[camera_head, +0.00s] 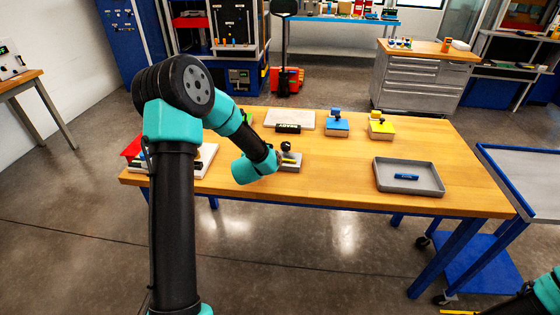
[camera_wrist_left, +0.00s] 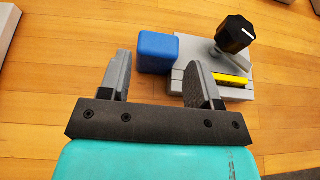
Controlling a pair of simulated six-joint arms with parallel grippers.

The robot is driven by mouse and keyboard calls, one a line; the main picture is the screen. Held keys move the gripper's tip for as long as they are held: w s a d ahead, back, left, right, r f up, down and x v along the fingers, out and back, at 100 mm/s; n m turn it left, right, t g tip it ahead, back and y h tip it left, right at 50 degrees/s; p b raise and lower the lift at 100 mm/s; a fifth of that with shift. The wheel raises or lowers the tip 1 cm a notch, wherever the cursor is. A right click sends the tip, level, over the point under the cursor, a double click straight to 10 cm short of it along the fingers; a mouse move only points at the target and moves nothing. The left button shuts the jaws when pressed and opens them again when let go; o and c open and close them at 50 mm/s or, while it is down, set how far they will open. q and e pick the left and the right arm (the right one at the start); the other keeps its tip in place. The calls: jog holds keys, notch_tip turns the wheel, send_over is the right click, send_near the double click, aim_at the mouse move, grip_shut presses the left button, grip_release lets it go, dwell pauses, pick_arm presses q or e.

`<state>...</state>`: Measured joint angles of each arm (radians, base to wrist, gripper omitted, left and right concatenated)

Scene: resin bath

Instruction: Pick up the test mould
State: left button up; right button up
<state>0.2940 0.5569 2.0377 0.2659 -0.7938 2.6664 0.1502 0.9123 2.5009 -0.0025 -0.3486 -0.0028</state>
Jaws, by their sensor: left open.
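No label marks the test mould; a plain blue block (camera_wrist_left: 157,50) in the left wrist view is the likeliest one. It stands on the wooden table just left of a grey fixture (camera_wrist_left: 235,92) with a black knob (camera_wrist_left: 236,34) and a yellow strip. My left gripper (camera_wrist_left: 157,66) is open and empty. The blue block lies just beyond its fingers, roughly between them. The right finger overlaps the fixture's near left part in the picture. In the head view my left wrist hides the block, and the black knob (camera_head: 286,147) shows beside it. My right gripper is out of view.
A grey tray (camera_head: 410,162) holding a small blue piece stands at the table's right. Blue (camera_head: 337,124) and yellow (camera_head: 381,127) topped units, a black READY display (camera_head: 288,128) and a pale plate (camera_head: 290,117) stand at the back. The table's front middle is clear.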

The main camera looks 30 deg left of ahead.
pick_arm(q)
jog(key=x, duration=0.5)
jog(key=shift+a, duration=0.1)
dwell(0.3)
jog(key=c, duration=0.9)
jog(key=shift+r, duration=5.1)
jog(key=shift+c, duration=0.2)
notch_tip(320, 180, down, 9)
jog(key=shift+r, duration=0.1)
